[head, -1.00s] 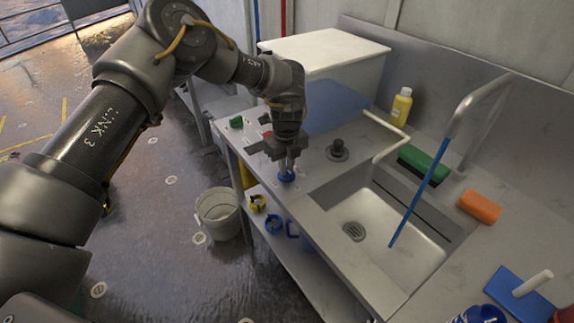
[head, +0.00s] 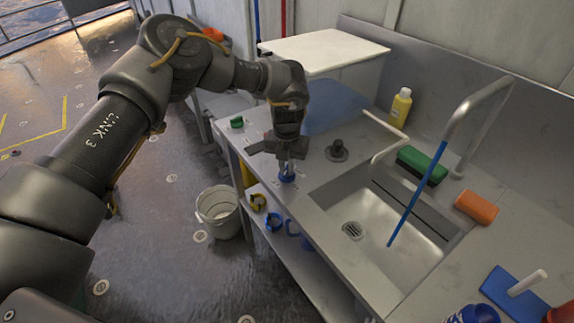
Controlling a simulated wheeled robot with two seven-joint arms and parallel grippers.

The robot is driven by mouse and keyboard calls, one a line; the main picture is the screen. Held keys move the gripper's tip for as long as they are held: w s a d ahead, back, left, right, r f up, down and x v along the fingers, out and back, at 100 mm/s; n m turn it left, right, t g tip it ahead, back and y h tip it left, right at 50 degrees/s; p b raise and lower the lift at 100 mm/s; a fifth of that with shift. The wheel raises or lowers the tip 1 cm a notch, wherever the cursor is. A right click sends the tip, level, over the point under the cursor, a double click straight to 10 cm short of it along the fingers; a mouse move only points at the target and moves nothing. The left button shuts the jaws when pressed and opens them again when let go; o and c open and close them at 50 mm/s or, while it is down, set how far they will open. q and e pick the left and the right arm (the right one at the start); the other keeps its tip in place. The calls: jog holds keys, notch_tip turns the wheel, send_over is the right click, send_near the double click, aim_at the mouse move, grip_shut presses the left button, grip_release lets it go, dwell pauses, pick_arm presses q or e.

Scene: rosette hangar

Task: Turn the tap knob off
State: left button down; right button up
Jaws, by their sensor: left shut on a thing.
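My left gripper (head: 287,168) points down at the left front of the sink counter. Its fingers are shut on a small blue tap knob (head: 287,178) on the counter top; the fingers hide much of the knob. An arched grey spout (head: 478,103) stands at the back right of the sink basin (head: 410,262). A thin blue stream (head: 418,196) slants from the spout down into the basin. My right gripper is not in view.
A dark round fitting (head: 337,151) stands behind the gripper. A white bucket (head: 218,212) stands on the floor at left.

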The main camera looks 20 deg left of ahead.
pick_arm(q)
jog(key=m, duration=0.5)
jog(key=shift+r, duration=0.1)
jog(key=shift+w+m, duration=0.1)
jog(key=shift+m, duration=1.2)
jog(key=c, duration=1.4)
grip_release()
jog(key=shift+c, duration=0.2)
notch_tip(320, 180, up, 11)
jog(key=b, duration=0.1)
jog(key=shift+b, duration=0.4)
